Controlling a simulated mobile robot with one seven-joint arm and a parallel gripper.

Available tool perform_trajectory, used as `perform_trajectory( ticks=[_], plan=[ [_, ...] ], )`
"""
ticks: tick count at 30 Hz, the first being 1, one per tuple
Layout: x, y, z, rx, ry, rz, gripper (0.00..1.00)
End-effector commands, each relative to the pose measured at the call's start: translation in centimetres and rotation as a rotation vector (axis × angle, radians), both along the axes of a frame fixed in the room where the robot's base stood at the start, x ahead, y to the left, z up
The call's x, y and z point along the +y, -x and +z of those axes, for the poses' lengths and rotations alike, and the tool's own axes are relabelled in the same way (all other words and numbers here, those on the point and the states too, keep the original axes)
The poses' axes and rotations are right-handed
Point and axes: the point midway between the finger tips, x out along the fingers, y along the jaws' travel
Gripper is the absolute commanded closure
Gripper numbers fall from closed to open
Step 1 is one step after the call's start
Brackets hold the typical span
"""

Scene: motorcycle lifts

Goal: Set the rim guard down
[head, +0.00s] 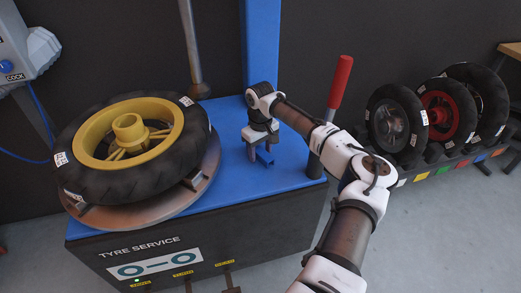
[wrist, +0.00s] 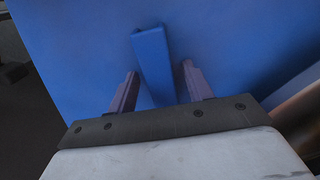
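The rim guard (head: 265,158) is a small blue piece, close in colour to the blue top of the tyre machine. In the head view it shows low under my gripper (head: 262,148) and seems to rest on that top. In the wrist view the guard (wrist: 152,62) is a blue bar between the two purple fingers of my gripper (wrist: 159,72). A strip of blue surface shows between the bar and each finger, so the fingers stand apart around it and look open. The guard's lower end is partly hidden by the gripper body.
A black tyre (head: 88,178) on a yellow rim (head: 98,135) lies on the round turntable (head: 185,205) at left. A red-handled lever (head: 340,80) stands right of my gripper. A rack (head: 440,168) with several wheels is at right. The blue top (head: 225,120) is clear around the guard.

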Motion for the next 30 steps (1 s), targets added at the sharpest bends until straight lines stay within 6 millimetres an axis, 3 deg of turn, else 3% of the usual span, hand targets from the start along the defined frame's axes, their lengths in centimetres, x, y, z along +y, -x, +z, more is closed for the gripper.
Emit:
perform_trajectory(
  ticks=[11, 24, 30],
  plan=[
    [0.0, 0.0, 0.8, 0.000, -0.001, 0.000, 0.50],
    [0.0, -0.1, 9.6, -0.002, -0.002, 0.000, 0.50],
    [0.0, 0.0, 11.8, -0.001, -0.001, 0.000, 0.50]
  ],
)
